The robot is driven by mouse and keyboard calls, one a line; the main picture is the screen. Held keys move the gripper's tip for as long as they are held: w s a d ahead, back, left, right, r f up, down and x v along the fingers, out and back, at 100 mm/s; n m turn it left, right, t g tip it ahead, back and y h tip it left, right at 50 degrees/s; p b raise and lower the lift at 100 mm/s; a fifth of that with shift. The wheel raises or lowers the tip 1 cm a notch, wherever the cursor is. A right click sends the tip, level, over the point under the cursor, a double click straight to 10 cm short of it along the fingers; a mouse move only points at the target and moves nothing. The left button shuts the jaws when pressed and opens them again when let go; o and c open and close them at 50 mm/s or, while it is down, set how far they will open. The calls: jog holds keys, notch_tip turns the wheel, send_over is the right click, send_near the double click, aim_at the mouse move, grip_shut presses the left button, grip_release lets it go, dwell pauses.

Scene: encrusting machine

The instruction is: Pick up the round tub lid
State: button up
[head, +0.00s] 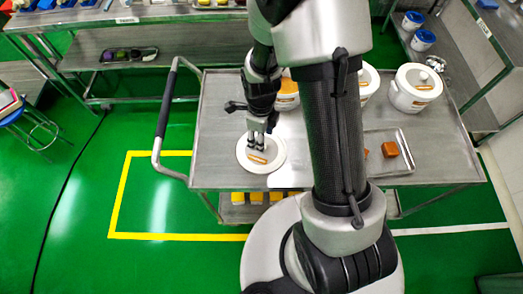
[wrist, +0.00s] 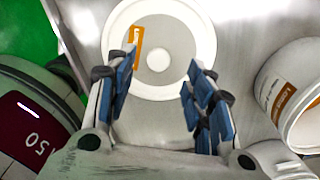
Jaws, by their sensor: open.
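The round tub lid (head: 272,165) is a white disc with a small centre knob and an orange label. It lies flat on the left front part of the steel cart top (head: 218,115). In the wrist view the lid (wrist: 180,82) sits at the upper middle, beyond the fingertips. My gripper (head: 258,146) points down over the lid in the head view. In the wrist view my gripper (wrist: 163,70) is open and empty, its blue-padded fingers spread to either side of the knob. Whether the fingertips touch the lid is unclear.
A white tub with an orange label (wrist: 276,92) stands to the right of the lid. More white tubs (head: 415,90) stand along the cart's back. A tray with brown blocks (head: 389,150) lies right of my arm. The cart's handle (head: 166,105) is at the left.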

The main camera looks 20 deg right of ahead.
notch_tip(320, 180, down, 6)
jog(key=shift+s+d+r+b, duration=0.1)
jog(key=shift+s+r+b, duration=0.1)
jog(key=shift+b, duration=0.7)
jog(key=shift+r, duration=0.1)
jog(key=shift+c, duration=0.3)
jog(key=c, duration=1.1)
